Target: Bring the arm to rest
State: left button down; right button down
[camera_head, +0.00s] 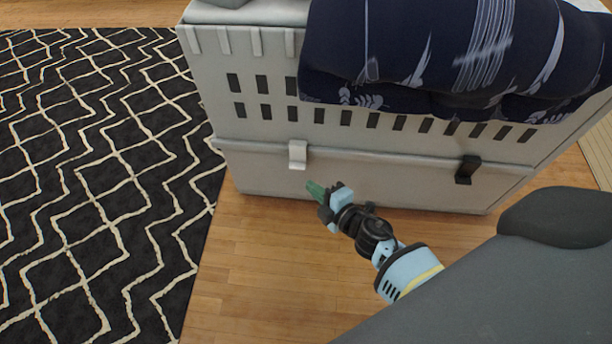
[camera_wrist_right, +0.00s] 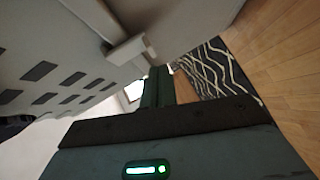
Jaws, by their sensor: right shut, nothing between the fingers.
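My right gripper (camera_head: 316,190) is in front of the lower half of a grey slotted crate (camera_head: 270,172). Its green fingers are together with nothing between them. In the right wrist view the shut fingers (camera_wrist_right: 158,88) point past the crate's light latch (camera_wrist_right: 130,50). I cannot tell whether the fingertips touch the crate. The right arm comes in from the lower right. My left gripper is in neither view.
A dark blue patterned cushion or cloth (camera_head: 450,50) lies on top of the crate. The crate has a light latch (camera_head: 297,154) and a dark latch (camera_head: 467,169). A black rug with cream lines (camera_head: 90,180) lies at left. The wooden floor (camera_head: 260,270) before the crate is clear.

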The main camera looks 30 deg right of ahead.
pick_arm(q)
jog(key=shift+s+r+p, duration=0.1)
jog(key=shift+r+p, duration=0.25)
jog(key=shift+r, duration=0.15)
pick_arm(e)
jog(key=v, duration=0.3)
